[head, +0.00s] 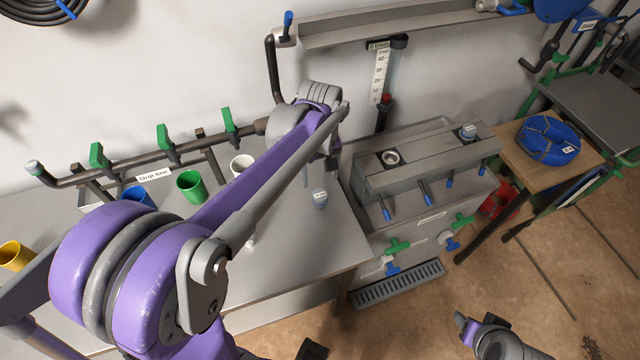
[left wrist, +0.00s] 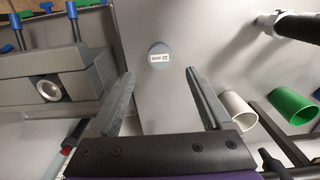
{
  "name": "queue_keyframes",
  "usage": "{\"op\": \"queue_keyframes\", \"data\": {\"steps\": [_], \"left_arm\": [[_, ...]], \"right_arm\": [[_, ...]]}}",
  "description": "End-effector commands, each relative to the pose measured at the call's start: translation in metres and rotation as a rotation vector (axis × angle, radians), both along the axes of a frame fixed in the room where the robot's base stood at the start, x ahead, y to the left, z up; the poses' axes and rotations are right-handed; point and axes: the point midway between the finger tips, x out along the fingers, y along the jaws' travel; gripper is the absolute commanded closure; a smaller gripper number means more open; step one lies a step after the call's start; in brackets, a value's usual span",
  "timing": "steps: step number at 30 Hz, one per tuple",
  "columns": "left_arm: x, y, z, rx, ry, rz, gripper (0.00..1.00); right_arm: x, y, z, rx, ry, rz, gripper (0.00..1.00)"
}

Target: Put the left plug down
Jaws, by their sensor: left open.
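The left plug, a grey round cap with a white label (head: 320,198), stands on the grey bench top near its right edge. It also shows in the left wrist view (left wrist: 159,50), just beyond and between my fingertips, apart from both. My left gripper (head: 333,163) is above and behind the plug in the head view. Its fingers (left wrist: 159,76) are spread and hold nothing. The manifold block (head: 430,165) has an open round port (head: 390,157) at its left and a second grey plug (head: 467,132) seated at its right. Part of my right arm (head: 490,338) shows at the bottom; its fingers are unclear.
White (head: 242,166), green (head: 191,186) and blue (head: 137,196) cups stand left of the plug, partly behind my arm. A dark drip-line pipe (head: 140,163) with green valves runs behind them. A blue hose coil (head: 548,140) lies on a wooden table. Bench space around the plug is clear.

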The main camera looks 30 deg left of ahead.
Motion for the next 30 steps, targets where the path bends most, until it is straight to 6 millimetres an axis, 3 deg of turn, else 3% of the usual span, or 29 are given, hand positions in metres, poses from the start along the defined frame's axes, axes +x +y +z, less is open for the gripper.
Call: {"op": "queue_keyframes", "data": {"steps": [4, 11, 17, 24, 30], "left_arm": [[0.000, 0.000, 0.025, 0.000, 0.000, 0.000, 0.18], [-0.008, -0.005, 0.039, 0.004, -0.022, -0.040, 0.18], [-0.058, -0.031, 0.034, 0.040, -0.156, -0.295, 0.18], [-0.125, -0.058, 0.004, 0.136, -0.350, -0.665, 0.18], [-0.151, -0.067, -0.016, 0.196, -0.431, -0.826, 0.18]], "right_arm": [[0.001, 0.000, 0.003, 0.000, -0.002, 0.000, 0.47], [0.001, 0.000, 0.004, 0.000, -0.002, 0.000, 0.47], [0.001, 0.000, 0.004, 0.000, -0.002, 0.000, 0.47], [0.001, 0.000, 0.004, 0.000, -0.002, 0.000, 0.47], [0.001, 0.000, 0.004, 0.000, -0.002, 0.000, 0.47]]}}
